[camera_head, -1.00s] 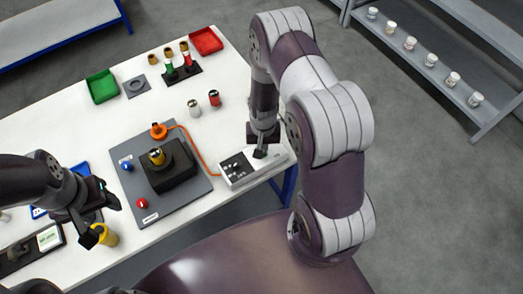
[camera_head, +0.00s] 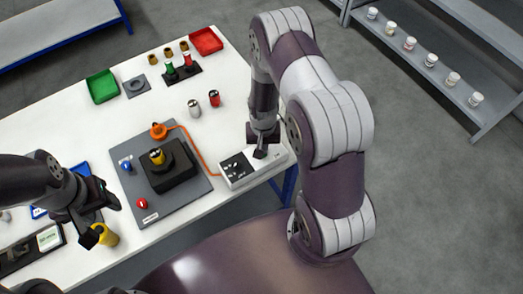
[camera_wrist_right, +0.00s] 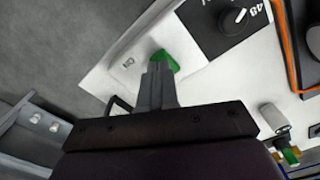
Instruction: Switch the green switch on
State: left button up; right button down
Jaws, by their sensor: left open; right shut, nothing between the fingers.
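The green switch (camera_wrist_right: 166,60) is on a white control box (camera_wrist_right: 120,78) in the right wrist view. The same box (camera_head: 236,182) stands at the table's right edge in the head view, where my arm hides the switch. My right gripper (camera_wrist_right: 158,68) is shut and empty, its fingertips right at the green switch and covering part of it. I cannot tell if they touch it. It also shows over the box in the head view (camera_head: 261,154). My left gripper (camera_head: 108,218) is open at the table's left, beside a yellow cylinder (camera_head: 108,236).
A black dial (camera_wrist_right: 234,20) is on the box near the switch. An orange cable (camera_head: 200,158) runs from the box to a grey board (camera_head: 152,212) with a black block (camera_head: 172,174). Red (camera_head: 207,40) and green (camera_head: 102,86) trays stand farther back. A shelf with cups is at right.

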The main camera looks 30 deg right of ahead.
jog(key=shift+f+b, duration=0.75)
jog(key=shift+f, duration=0.15)
dwell(0.5)
jog(key=shift+r, duration=0.1)
notch_tip(320, 180, up, 7)
jog(key=p, duration=0.6)
jog(key=shift+s, duration=0.1)
dwell(0.3)
